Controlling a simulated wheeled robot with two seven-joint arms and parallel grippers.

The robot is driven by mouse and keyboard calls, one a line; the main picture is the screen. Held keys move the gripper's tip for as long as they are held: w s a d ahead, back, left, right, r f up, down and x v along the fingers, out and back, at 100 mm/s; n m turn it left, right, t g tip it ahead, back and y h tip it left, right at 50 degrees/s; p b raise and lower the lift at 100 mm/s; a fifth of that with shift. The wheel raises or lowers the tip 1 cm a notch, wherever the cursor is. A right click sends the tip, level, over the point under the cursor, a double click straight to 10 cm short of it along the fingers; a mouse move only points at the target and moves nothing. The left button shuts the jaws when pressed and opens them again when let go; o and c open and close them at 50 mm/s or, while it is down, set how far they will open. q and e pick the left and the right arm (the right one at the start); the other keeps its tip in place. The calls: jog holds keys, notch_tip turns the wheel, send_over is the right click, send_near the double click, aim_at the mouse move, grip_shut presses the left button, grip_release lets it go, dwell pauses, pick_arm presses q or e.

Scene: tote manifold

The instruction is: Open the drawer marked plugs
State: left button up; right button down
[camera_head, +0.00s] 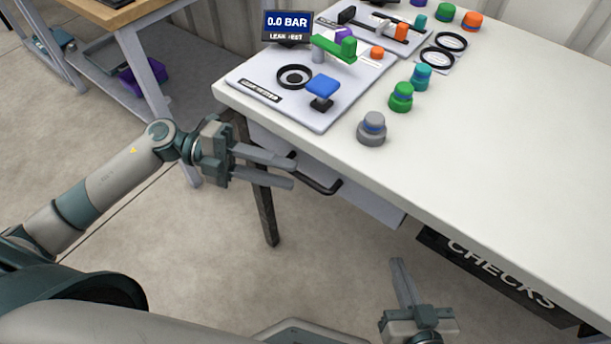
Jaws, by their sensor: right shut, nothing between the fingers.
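A pale drawer (372,207) sits under the near edge of the white table, with a dark bar handle (325,188) on its front. No "plugs" marking is readable on it, and I cannot tell whether it is fully closed. My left gripper (293,173) is open, its two fingers apart and pointing right at the left part of the handle. I cannot tell whether the fingers touch the handle or straddle it. My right gripper (398,262) is shut and empty, low in front of the table, pointing up and apart from the drawer.
The white table (490,140) carries a test board (310,115) with a "0.0 BAR" display (287,25), coloured plugs, a grey plug (372,128) near the edge, and black rings. A dark "CHECKS" panel (500,275) hangs below right. A table leg (263,190) stands behind my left gripper.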

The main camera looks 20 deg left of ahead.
aim_at(306, 178)
pick_arm(q)
jog(key=shift+w+d+f, duration=0.1)
jog(key=shift+d, duration=1.25)
jog(key=shift+d+f, duration=0.1)
jog(key=shift+d, duration=1.25)
grip_shut()
